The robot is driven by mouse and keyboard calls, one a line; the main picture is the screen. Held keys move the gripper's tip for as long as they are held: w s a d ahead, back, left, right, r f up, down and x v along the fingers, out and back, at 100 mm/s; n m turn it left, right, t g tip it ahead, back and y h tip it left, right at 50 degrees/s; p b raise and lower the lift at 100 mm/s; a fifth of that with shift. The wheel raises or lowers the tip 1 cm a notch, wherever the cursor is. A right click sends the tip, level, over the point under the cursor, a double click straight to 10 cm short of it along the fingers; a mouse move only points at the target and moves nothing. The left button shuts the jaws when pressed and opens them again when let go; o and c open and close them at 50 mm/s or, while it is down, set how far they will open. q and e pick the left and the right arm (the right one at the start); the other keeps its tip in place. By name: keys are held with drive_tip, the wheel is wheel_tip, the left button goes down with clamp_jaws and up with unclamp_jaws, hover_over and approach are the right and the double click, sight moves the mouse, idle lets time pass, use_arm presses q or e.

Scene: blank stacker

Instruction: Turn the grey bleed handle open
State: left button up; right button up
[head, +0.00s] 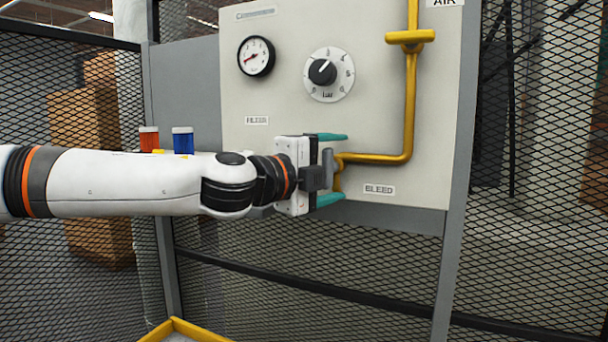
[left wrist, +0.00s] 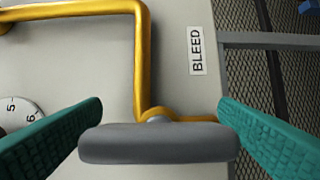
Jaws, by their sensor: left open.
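The grey bleed handle (left wrist: 158,143) sits at the lower end of the yellow pipe (left wrist: 146,60) on the panel, by the BLEED label (left wrist: 196,50). In the head view the handle (head: 328,168) stands upright, running up and down, partly hidden by my left gripper. My left gripper (head: 331,168) is open, with one teal finger above the handle and one below. In the left wrist view the handle lies crosswise between the two fingers (left wrist: 160,125), with a gap showing near its ends; I cannot tell whether either finger touches it. My right gripper is not in view.
The panel (head: 290,100) carries a pressure gauge (head: 256,56), a round dial (head: 328,74) and a yellow valve handle (head: 410,37) higher on the pipe. A red cup-like object (head: 149,138) and a blue one (head: 183,140) stand behind my left arm. Mesh fencing (head: 535,190) surrounds the panel.

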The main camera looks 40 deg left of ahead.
use_arm(q)
drive_tip(key=s+a+b, duration=0.1)
drive_tip(key=s+b, duration=0.1)
drive_tip(key=s, duration=0.9)
drive_tip(key=shift+s+a+b, duration=0.15)
drive_tip(key=shift+a+b, duration=0.15)
drive_tip(key=shift+b, duration=0.05)
